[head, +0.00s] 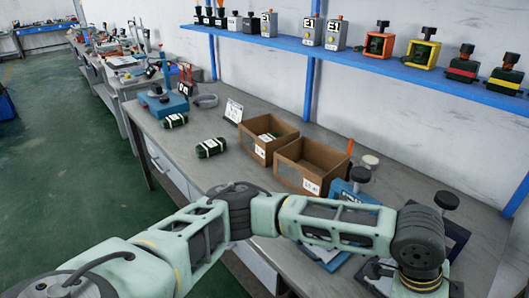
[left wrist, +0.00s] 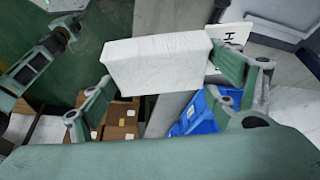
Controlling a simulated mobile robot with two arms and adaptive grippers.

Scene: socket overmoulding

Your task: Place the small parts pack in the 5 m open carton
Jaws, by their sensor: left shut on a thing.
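The small parts pack (left wrist: 158,62) is a white, slightly creased block in the left wrist view. My left gripper (left wrist: 160,72) is shut on it, one finger on each side. In the head view my left arm crosses the front of the bench to the lower right; its gripper and the pack do not show there. Two open brown cartons stand on the bench. The rear-left carton (head: 252,146) has some green-and-white contents; the front-right carton (head: 293,177) looks empty inside. Their labels are too small to read surely. Brown cartons (left wrist: 118,117) also show below the pack in the left wrist view.
Two dark green packs (head: 174,121) (head: 211,147) lie left of the cartons, near a small standing card (head: 233,110). A blue fixture (head: 165,103) stands behind them. Black-knobbed devices (head: 360,175) stand right of the cartons. A blue shelf (head: 390,70) runs above.

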